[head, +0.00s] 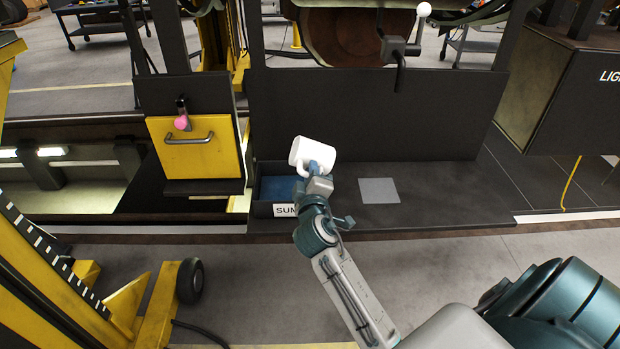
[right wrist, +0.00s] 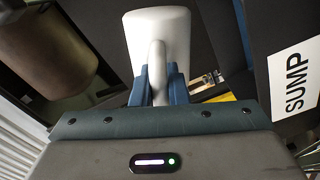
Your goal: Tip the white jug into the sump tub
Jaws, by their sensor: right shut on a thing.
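The white jug (head: 312,153) is held by my right gripper (head: 318,172) in the head view, above the right part of the sump tub, and it looks tilted. In the right wrist view the jug (right wrist: 158,40) shows from its handle side, and the blue fingers of my right gripper (right wrist: 158,85) are shut on the handle. The sump tub (head: 262,210) is a dark, open box with a blue inside and a white label, partly hidden by my gripper and arm. Its label also shows in the right wrist view (right wrist: 297,80). My left gripper is not in view.
A grey square plate (head: 379,191) lies on the dark shelf right of the tub. A dark back panel (head: 400,120) stands behind. A yellow panel with a handle (head: 200,150) hangs at the left. Yellow wheeled equipment (head: 150,310) stands at the lower left.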

